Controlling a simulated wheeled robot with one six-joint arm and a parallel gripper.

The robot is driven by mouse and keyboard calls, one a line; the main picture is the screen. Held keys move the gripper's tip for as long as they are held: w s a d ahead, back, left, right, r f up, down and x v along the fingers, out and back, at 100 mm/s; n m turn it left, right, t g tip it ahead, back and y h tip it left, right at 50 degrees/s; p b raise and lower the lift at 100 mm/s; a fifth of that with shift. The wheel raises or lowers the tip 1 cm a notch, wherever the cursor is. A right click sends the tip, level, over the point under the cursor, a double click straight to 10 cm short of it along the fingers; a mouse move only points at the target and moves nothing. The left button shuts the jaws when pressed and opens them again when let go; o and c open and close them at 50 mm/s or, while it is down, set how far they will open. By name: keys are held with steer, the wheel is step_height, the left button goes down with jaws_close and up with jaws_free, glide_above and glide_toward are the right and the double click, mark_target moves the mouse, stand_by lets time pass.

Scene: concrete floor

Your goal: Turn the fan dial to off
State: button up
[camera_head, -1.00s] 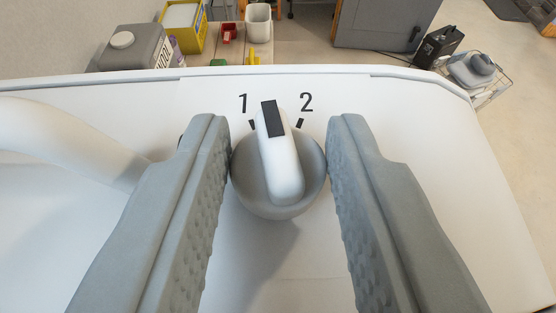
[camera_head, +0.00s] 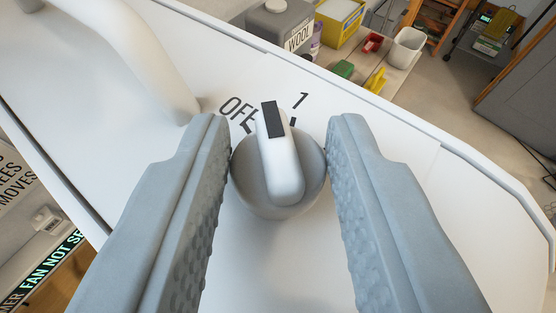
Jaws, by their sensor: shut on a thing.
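The fan dial (camera_head: 284,175) is a round white-grey knob with a raised grip bar and a black pointer mark. It sits on a white panel (camera_head: 390,150). The pointer mark lies between the printed OFF (camera_head: 237,111) and the printed 1 (camera_head: 301,100), close beside the last letter of OFF and partly covering it. My gripper (camera_head: 280,140) is shut on the dial, with one grey ridged finger against each side of the knob. The 2 is not in view.
A curved white tube or handle (camera_head: 145,50) rises from the panel at the upper left. Beyond the panel's edge are a grey WOOL container (camera_head: 280,22), a yellow box (camera_head: 340,20) and a white bin (camera_head: 406,47). A sign reading FAN NOT SE (camera_head: 45,270) shows at lower left.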

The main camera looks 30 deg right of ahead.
steer(key=shift+s+d+n+t+y, duration=0.15)
steer(key=shift+n+t+y, duration=0.25)
steer(key=shift+n+y, duration=0.6)
steer(key=shift+w+d+n+t+y, duration=0.15)
steer(key=shift+n+t+y, duration=0.25)
steer(key=shift+n+y, duration=0.6)
steer(key=shift+s+y, duration=0.1)
steer(key=shift+y, duration=0.2)
steer(key=shift+f, duration=0.1)
steer(key=o, duration=1)
steer(key=v, duration=1.7)
steer(key=shift+s, duration=0.25)
